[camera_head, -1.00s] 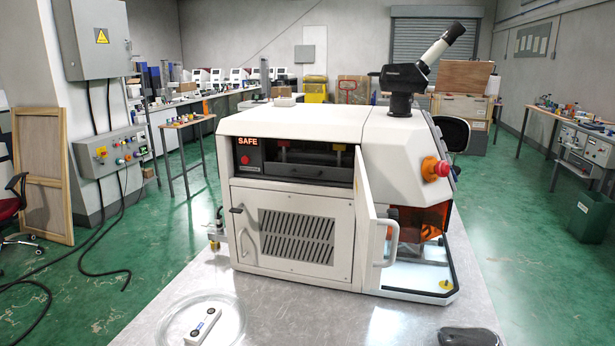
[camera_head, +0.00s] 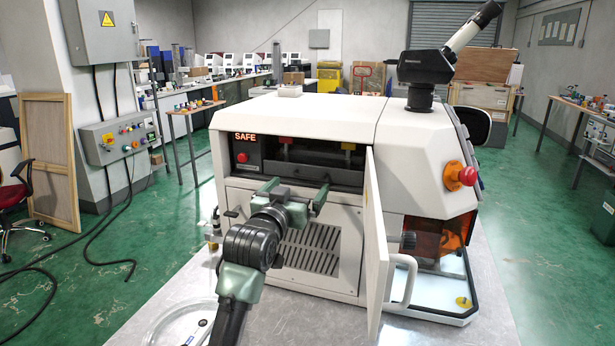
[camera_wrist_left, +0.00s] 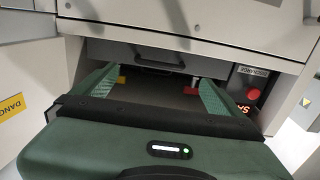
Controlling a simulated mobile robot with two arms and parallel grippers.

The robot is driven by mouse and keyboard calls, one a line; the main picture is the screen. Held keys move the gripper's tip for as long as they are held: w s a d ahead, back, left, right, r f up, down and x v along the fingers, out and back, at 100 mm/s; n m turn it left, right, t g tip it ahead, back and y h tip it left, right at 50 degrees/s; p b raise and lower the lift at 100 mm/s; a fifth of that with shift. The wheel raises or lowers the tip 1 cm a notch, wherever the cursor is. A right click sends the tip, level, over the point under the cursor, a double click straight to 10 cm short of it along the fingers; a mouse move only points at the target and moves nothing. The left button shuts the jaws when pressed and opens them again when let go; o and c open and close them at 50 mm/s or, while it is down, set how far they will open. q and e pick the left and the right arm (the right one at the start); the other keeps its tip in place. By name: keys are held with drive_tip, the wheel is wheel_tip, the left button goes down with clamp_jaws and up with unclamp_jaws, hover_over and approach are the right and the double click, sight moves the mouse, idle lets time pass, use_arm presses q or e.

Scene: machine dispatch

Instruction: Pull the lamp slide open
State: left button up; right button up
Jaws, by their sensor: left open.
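The lamp slide (camera_head: 313,172) is a dark unit in the open recess at the top front of the white machine (camera_head: 300,122). It appears seated inside. A dark bar handle (camera_wrist_left: 150,68) shows on it in the left wrist view, between a yellow tab and a red tab. My left gripper (camera_head: 296,190) is open in front of the recess. Its two green fingers (camera_wrist_left: 155,90) point at the slide in the left wrist view, one on each side of the handle, with nothing visible between them. My right gripper is not in view.
A white door panel (camera_head: 373,240) with a handle stands swung open just right of the recess, close to my left gripper. A SAFE display (camera_head: 245,137) and red button sit left of the slide. An orange-red knob (camera_head: 466,176) sticks out at the machine's right side.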

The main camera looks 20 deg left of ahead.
sight(306, 190)
use_arm(q)
drive_tip(key=w, duration=0.3)
drive_tip(key=shift+d+p, duration=0.1)
drive_tip(key=shift+p, duration=0.2)
drive_tip(key=shift+w+f, duration=0.15)
drive_tip(key=shift+w, duration=1.4)
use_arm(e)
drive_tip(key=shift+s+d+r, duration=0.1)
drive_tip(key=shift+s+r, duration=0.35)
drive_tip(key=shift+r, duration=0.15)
use_arm(q)
drive_tip(key=c, duration=2)
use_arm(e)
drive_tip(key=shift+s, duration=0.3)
